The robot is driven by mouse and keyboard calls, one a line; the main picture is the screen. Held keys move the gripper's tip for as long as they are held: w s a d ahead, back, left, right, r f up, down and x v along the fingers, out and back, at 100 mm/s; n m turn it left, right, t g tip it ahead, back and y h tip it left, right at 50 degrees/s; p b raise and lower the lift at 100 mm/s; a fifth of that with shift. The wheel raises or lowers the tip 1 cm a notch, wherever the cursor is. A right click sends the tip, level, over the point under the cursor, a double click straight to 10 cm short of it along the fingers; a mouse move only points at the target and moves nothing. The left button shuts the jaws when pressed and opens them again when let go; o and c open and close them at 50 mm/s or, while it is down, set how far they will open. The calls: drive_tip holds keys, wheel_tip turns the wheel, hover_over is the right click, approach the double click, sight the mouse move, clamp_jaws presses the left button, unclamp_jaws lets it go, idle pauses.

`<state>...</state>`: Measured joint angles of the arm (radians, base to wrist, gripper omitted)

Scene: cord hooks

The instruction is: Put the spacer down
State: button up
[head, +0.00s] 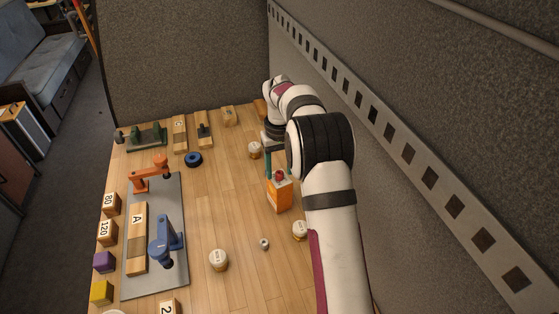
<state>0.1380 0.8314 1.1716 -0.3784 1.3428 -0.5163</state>
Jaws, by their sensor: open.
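No thing in view is plainly marked as the spacer. A long wooden block marked A (138,238) lies on the grey mat (176,279), beside an orange hook piece (151,175) and a blue hook piece (165,241). Blocks marked 80 (109,203) and 120 (107,233) stand left of the mat. My gripper (268,164) is at the right of the table, above and behind an orange box with a red top (279,194). Its teal fingers show in part; it is open, and I see nothing held. My arm hides part of this area.
Round pale-topped weights (219,260) and a small metal ring (264,244) stand on the table. A blue ring (193,160), a green tool (147,137) and wooden blocks (180,133) lie at the back. Grey walls close the back and right. The middle is mostly clear.

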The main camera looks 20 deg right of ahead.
sight(280, 173)
wheel_tip(280, 173, up, 12)
drive_tip(key=s+a+r+m, duration=0.1)
drive_tip(key=s+a+r, duration=0.3)
drive_tip(key=s, duration=0.5)
drive_tip(key=s+a+f+m, duration=0.1)
drive_tip(key=s+a+f, duration=0.1)
drive_tip(key=s, duration=0.7)
drive_tip(key=s+a+f+m+y, duration=0.1)
drive_tip(key=s+a+f+m, duration=0.1)
drive_tip(key=s, duration=0.8)
drive_tip(key=s+a+f+m, duration=0.1)
drive_tip(key=s+a+f, duration=0.1)
drive_tip(key=s, duration=0.7)
drive_tip(key=shift+s+a+f+m+y, duration=0.25)
drive_tip(key=shift+s+f+m+y, duration=0.05)
drive_tip(key=shift+f+y, duration=0.1)
